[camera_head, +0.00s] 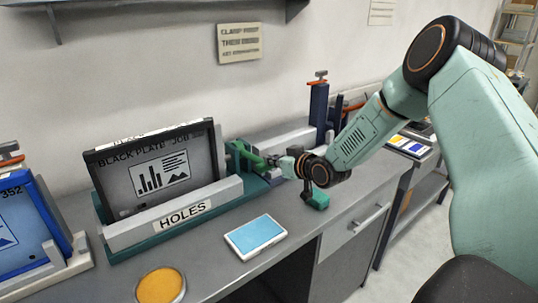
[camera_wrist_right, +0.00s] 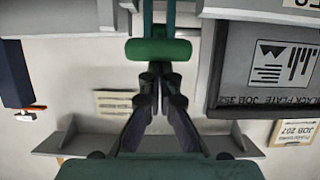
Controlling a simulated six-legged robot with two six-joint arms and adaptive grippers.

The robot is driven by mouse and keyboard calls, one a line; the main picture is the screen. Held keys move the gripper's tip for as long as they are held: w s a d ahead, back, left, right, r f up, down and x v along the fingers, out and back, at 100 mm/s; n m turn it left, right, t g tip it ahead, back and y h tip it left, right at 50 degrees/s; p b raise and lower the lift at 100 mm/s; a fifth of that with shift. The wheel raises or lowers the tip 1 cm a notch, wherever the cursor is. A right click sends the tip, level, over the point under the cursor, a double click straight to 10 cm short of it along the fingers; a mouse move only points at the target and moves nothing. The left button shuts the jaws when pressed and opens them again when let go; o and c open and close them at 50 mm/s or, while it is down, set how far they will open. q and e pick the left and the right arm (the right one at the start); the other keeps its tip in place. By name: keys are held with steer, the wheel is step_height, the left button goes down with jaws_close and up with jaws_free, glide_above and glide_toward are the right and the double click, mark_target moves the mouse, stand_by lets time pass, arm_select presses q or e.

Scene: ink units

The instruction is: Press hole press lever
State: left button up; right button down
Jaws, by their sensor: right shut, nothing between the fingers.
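The hole press is a dark green base with a grey front bar labelled HOLES (camera_head: 185,214). It holds a framed black plate (camera_head: 120,178) upright. Its green lever (camera_head: 241,152) is at the press's right end. In the right wrist view, the lever's green cross grip (camera_wrist_right: 158,50) lies crosswise just ahead of the fingertips. My right gripper (camera_head: 284,163) is shut and empty, just right of the lever. Its fingers (camera_wrist_right: 158,76) meet near the grip; I cannot tell whether they touch it. My left gripper is not in view.
A blue-framed unit (camera_head: 70,240) stands at the left, and an orange round pad (camera_head: 161,286) and a blue pad (camera_head: 254,237) lie in front. A dark blue post with a red top (camera_head: 318,104) stands behind the right gripper. The bench's front right edge is close to the wrist.

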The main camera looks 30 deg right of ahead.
mark_target(270, 169)
steer(key=f, duration=0.1)
steer(key=f+b, duration=0.1)
steer(key=f, duration=0.1)
steer(key=shift+s, duration=0.35)
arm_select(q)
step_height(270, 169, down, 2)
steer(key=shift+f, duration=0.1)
arm_select(e)
steer(key=shift+s+a+f, duration=0.15)
steer(key=shift+s+f, duration=0.05)
steer(key=shift+w+r, duration=0.1)
steer(key=shift+r, duration=0.15)
arm_select(q)
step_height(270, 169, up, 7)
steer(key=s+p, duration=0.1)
steer(key=p, duration=0.5)
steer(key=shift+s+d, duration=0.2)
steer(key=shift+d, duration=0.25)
arm_select(e)
steer(key=s+d+r, duration=0.1)
steer(key=s+r, duration=0.6)
steer(key=s, duration=0.2)
steer(key=shift+s, duration=0.15)
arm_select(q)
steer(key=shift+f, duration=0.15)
